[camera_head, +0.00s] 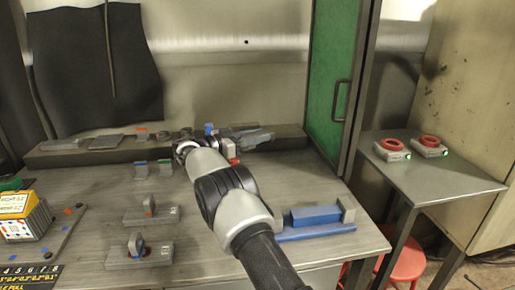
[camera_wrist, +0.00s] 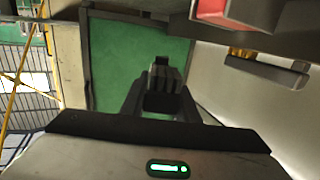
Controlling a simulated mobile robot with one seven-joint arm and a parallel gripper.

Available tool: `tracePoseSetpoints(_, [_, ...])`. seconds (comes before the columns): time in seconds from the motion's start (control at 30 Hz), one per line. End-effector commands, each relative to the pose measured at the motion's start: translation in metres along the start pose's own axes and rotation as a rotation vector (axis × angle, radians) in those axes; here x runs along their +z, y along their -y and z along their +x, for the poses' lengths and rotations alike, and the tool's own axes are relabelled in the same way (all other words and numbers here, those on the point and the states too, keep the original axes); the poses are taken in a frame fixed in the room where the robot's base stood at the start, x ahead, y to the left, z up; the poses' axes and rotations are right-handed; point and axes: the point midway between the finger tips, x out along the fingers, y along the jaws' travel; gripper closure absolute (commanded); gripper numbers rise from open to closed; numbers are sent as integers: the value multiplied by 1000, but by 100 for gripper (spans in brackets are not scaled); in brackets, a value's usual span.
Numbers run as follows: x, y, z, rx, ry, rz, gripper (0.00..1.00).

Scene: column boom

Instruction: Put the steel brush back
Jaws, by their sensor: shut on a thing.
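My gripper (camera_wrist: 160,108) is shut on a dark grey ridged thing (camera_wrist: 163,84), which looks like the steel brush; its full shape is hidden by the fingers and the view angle. In the head view my gripper (camera_head: 246,138) is above the raised back ledge (camera_head: 290,136) of the bench. Several small grey pieces (camera_head: 105,142) lie along this ledge, left of my gripper. My arm hides part of the ledge and bench. Whether the held thing touches the ledge cannot be told.
Two grey holders (camera_head: 163,217) (camera_head: 155,256) stand on the bench (camera_head: 95,185). A green panel (camera_head: 328,85) with a handle stands behind right.

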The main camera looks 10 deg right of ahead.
Motion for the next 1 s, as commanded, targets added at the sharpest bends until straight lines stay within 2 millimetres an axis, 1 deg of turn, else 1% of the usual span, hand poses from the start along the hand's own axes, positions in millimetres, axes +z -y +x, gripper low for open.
tracePoseSetpoints(0.03, [12, 0, 0, 0, -1, -4, 100])
tracePoseSetpoints(0.1, [25, 0, 1, 0, -1, -3, 100])
tracePoseSetpoints(0.17, [31, 0, 2, 0, -1, -2, 100])
tracePoseSetpoints(0.47, [33, 0, 2, -1, 0, 0, 100])
tracePoseSetpoints(0.93, [47, 0, 2, -1, 1, -3, 100])
tracePoseSetpoints(0.97, [48, 0, 2, -1, 2, -4, 70])
tracePoseSetpoints(1.0, [49, 0, 2, 0, 2, -6, 64])
